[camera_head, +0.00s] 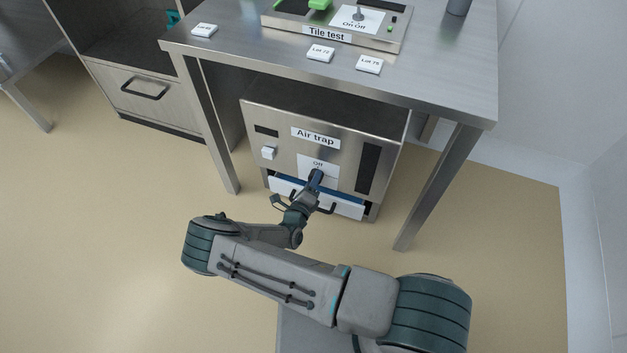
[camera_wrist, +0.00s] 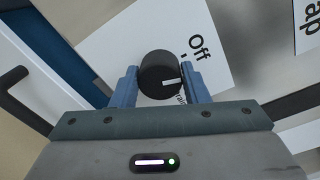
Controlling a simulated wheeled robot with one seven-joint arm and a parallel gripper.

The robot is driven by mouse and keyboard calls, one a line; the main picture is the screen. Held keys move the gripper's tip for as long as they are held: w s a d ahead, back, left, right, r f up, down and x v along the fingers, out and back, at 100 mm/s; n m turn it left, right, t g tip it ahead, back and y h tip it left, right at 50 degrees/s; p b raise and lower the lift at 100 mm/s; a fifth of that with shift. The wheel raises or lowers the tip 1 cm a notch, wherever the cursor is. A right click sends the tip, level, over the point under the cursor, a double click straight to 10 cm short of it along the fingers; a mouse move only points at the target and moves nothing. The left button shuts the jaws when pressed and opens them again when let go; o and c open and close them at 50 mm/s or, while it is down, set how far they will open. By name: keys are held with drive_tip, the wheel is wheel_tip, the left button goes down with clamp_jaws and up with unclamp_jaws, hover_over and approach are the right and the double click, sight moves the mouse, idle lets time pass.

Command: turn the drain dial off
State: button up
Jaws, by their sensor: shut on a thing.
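The drain dial (camera_wrist: 158,68) is a black round knob on a white plate (camera_wrist: 120,40) in the wrist view. Its white pointer mark faces right in that view, apart from the small tick by the word "Off", which lies further to the upper right. Text below the dial is partly hidden by a finger. My gripper (camera_wrist: 160,90) has its two blue fingers on either side of the dial, shut on it. In the head view my gripper (camera_head: 316,178) is at the plate (camera_head: 311,163) on the front of the "Air trap" unit (camera_head: 345,155) and hides the dial.
A drawer (camera_head: 346,208) with a dark handle is slightly open below the dial, close to my wrist. A white switch (camera_head: 268,152) sits left on the unit. The metal table (camera_head: 440,85) stands over it, with legs either side. Floor at left is clear.

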drive_tip(key=shift+f+n, duration=0.1)
drive_tip(key=shift+n, duration=1.4)
drive_tip(key=o, duration=1)
drive_tip(key=p+v, duration=0.3)
drive_tip(key=v, duration=1.1)
